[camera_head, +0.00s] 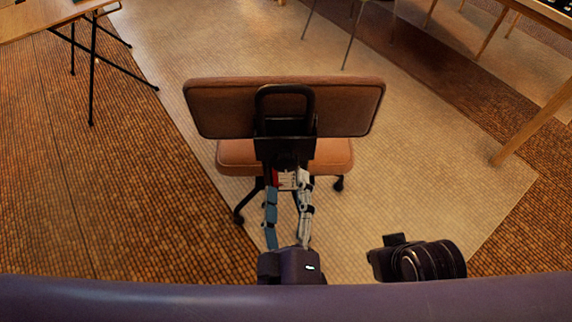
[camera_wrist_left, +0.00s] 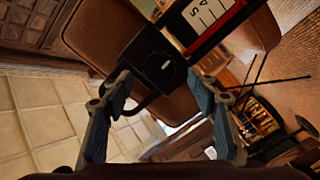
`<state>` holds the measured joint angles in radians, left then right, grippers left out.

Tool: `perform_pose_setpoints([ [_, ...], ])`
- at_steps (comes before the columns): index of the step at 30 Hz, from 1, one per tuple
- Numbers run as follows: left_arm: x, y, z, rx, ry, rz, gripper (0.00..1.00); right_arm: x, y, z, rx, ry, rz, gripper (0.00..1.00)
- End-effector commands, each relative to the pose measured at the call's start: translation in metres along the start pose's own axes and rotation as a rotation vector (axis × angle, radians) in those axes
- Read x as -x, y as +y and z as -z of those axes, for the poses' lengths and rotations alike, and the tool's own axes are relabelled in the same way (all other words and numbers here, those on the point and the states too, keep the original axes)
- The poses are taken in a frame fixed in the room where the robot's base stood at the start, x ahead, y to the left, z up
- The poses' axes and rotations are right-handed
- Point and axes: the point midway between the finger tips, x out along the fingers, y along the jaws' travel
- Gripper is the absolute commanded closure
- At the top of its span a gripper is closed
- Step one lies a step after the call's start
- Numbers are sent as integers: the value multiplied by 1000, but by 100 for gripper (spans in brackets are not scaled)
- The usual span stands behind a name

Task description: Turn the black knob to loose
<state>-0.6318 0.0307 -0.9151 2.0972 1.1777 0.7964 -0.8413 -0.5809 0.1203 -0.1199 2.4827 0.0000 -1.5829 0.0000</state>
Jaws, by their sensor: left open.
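The black knob (camera_head: 287,161) sits low on the black bracket (camera_head: 272,128) behind the brown chair's backrest (camera_head: 345,105). In the left wrist view the knob (camera_wrist_left: 161,66) faces the camera, with a small pale mark on it. A red and white label (camera_head: 286,179) is by the knob; in the left wrist view it (camera_wrist_left: 208,16) carries black letters, partly cut off. My left gripper (camera_head: 288,183) is open and empty. Its fingers, also in the left wrist view (camera_wrist_left: 158,84), stand apart on either side of the knob's line, short of it. I see no right gripper fingers.
The chair's seat (camera_head: 235,156) and wheeled base stand on a pale carpet (camera_head: 420,165). A wooden table (camera_head: 40,18) is at the upper left, another (camera_head: 545,12) at the upper right. The floor on both sides of the chair is clear.

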Motion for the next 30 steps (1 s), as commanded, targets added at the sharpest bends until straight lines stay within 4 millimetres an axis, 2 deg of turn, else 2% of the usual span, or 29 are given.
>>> perform_pose_setpoints([
  [3,-22,1,1,1,5,-2,46,-2,0,0,0,0,0,100],
  [10,-53,1,0,-1,1,-3,46,-4,0,-1,0,0,0,100],
  [15,-60,1,0,-2,-1,-3,46,-5,0,-1,0,0,0,100],
  [21,-61,1,0,-2,-1,-3,46,-5,0,-1,0,0,0,100],
  [23,-61,1,0,-2,-1,-3,51,-5,0,-1,0,0,0,100],
  [30,-61,1,0,-2,-1,-3,77,-5,0,-1,0,0,0,100],
])
